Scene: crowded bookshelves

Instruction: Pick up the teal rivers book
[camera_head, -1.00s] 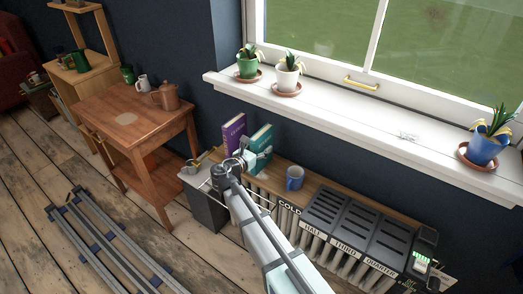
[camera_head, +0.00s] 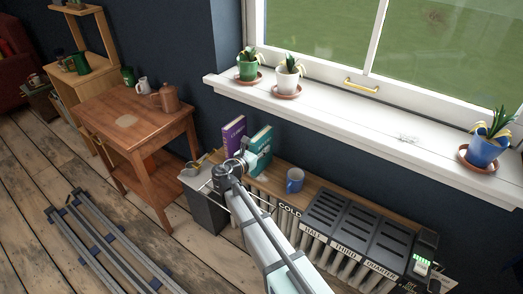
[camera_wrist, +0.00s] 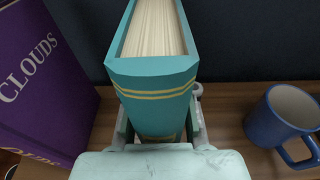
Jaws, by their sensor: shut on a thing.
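The teal book (camera_head: 261,141) stands upright on the wooden shelf top in the head view. In the wrist view the teal book (camera_wrist: 152,77) shows its spine with gold bands and its page edges from above. My gripper (camera_wrist: 160,135) is shut on the book's spine, one finger on each side. My gripper also shows in the head view (camera_head: 250,157) at the book's near edge. The fingertips are partly hidden by the book. I cannot tell whether the book's bottom touches the shelf.
A purple clouds book (camera_wrist: 45,75) stands to the left of the teal book, with a gap. A blue mug (camera_wrist: 284,122) stands to the right. The shelf top (camera_head: 330,184) holds dark slotted panels further right. The windowsill (camera_head: 340,117) with potted plants runs above, behind the shelf.

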